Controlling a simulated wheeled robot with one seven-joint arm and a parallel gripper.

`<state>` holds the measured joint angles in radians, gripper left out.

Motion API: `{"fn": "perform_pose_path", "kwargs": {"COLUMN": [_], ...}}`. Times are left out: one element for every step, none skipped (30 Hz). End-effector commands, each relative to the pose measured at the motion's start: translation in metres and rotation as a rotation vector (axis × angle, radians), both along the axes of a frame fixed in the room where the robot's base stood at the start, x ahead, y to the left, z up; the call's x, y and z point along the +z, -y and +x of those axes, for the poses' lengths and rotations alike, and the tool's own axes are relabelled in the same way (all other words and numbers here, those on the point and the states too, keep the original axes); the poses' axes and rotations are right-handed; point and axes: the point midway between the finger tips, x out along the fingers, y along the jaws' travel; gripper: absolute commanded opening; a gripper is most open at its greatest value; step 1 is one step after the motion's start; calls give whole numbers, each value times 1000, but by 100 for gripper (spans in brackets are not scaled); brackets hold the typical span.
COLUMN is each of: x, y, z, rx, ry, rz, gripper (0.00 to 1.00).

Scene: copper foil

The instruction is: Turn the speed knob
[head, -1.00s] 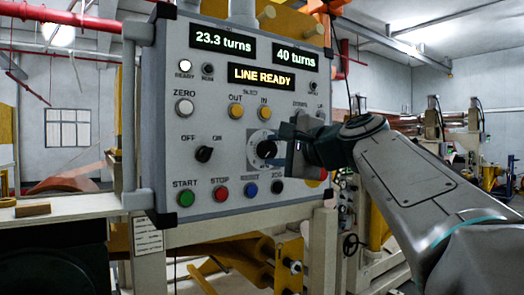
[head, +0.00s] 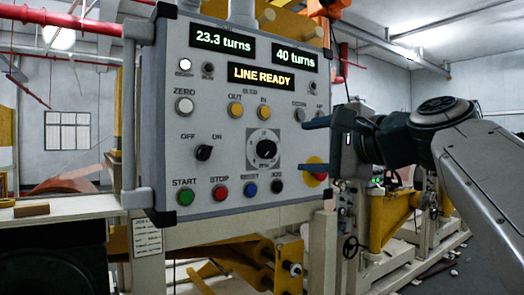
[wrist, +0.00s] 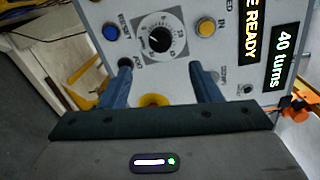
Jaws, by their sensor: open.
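The speed knob (head: 266,149) is a round black knob on a grey square dial plate (head: 254,160) with scale marks, on the front of the grey control panel. In the head view it is in plain sight. In the wrist view the knob (wrist: 160,40) shows at the top centre, beyond the fingertips. My gripper (head: 312,146) is open and empty, to the right of the knob and apart from it. In the wrist view its two blue fingers (wrist: 160,70) stand wide apart, with the knob roughly between their directions.
The control panel (head: 160,60) shows "23.3 turns", "40 turns" and "LINE READY". An off/on switch (head: 204,153) is left of the knob. A row of buttons, including a blue one (head: 250,188), is below. A red stop button on yellow (head: 318,172) is close to my lower finger.

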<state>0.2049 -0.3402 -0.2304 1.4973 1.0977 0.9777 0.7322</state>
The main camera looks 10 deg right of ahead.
Motion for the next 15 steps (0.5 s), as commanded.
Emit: {"fn": "perform_pose_path", "kwargs": {"x": [0, 1, 1, 2, 2, 2, 2, 2, 2, 2, 2, 2, 2, 2, 2], "y": [4, 6, 8, 9, 10, 12, 13, 13, 14, 14, 14, 14, 14, 14, 14], "z": [-9, -13, -18, -21, -24, -27, -28, -30, -31, -32, -32, -33, -33, -33, -32], "rx": [0, 0, 1, 1, 1, 0, 1, 1, 1, 2, 2, 2, 2, 2, 2], "ry": [1, 2, 1, 1, 1, 1, 0, 0, 0, -1, -1, -1, -1, -1, -1], "rz": [0, 1, 0, 0, 1, 0, 0, 0, 0, 0, 0, 0, 0, 0, 0], "gripper": [57, 57, 57, 57, 57, 57, 57, 57, 57, 57, 57, 57, 57, 57, 57]}}
